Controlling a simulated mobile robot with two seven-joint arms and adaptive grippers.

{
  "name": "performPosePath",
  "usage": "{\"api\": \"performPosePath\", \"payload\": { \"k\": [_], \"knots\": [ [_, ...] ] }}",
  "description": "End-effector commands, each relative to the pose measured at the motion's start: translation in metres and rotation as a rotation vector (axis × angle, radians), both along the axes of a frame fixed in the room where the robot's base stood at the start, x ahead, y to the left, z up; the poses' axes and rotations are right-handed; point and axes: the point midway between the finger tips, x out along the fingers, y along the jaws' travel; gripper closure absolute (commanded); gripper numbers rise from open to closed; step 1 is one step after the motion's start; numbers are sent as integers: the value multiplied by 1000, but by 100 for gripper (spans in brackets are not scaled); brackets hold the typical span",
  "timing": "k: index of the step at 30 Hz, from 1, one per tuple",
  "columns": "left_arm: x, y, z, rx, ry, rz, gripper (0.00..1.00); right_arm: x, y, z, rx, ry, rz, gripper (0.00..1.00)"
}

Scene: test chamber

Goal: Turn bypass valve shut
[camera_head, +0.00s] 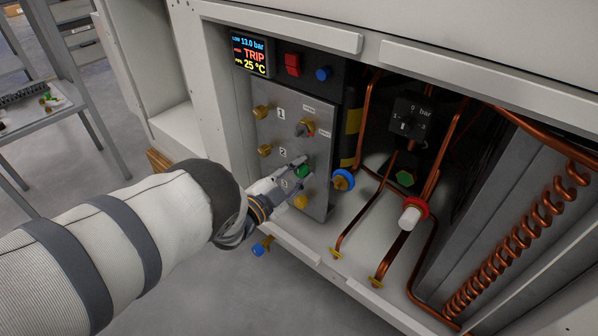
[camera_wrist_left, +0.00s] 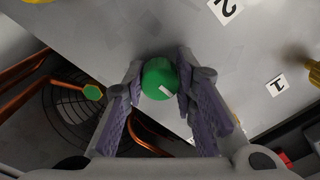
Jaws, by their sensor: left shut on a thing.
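A round green knob (camera_head: 303,170) with a white mark sits low on the grey metal panel (camera_head: 318,195). It also shows in the left wrist view (camera_wrist_left: 156,80), between the two finger pads. My left gripper (camera_head: 298,173) reaches in from the left and is shut on this green knob. No lettering that names the knob as the bypass valve is readable. My right gripper is not in view.
A display (camera_head: 253,54) reads 13.0 bar, TRIP, 25 °C. A red switch (camera_head: 292,64) and blue button (camera_head: 323,73) are beside it. A blue knob (camera_head: 343,180), a red-and-white valve (camera_head: 411,215) and copper pipes (camera_head: 358,212) stand right of the panel.

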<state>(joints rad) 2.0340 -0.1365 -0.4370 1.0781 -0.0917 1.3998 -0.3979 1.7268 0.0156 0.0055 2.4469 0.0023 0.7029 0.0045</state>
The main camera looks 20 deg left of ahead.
Motion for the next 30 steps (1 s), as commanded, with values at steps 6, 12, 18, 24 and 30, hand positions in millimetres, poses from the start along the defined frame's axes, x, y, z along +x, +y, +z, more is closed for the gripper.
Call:
{"api": "performPosePath", "payload": {
  "k": [6, 12, 18, 24, 30],
  "knots": [
    [-1, 0, -1, 2, 2, -1, 73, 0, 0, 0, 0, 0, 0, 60],
    [0, 0, 0, 0, 1, 0, 54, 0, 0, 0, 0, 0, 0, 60],
    [-2, 1, -1, 1, 2, 1, 54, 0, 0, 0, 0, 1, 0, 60],
    [-41, 16, -1, 2, 6, 4, 54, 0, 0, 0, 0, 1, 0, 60],
    [-89, 33, -1, 2, 5, 3, 54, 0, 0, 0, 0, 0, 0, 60]
  ]
}}
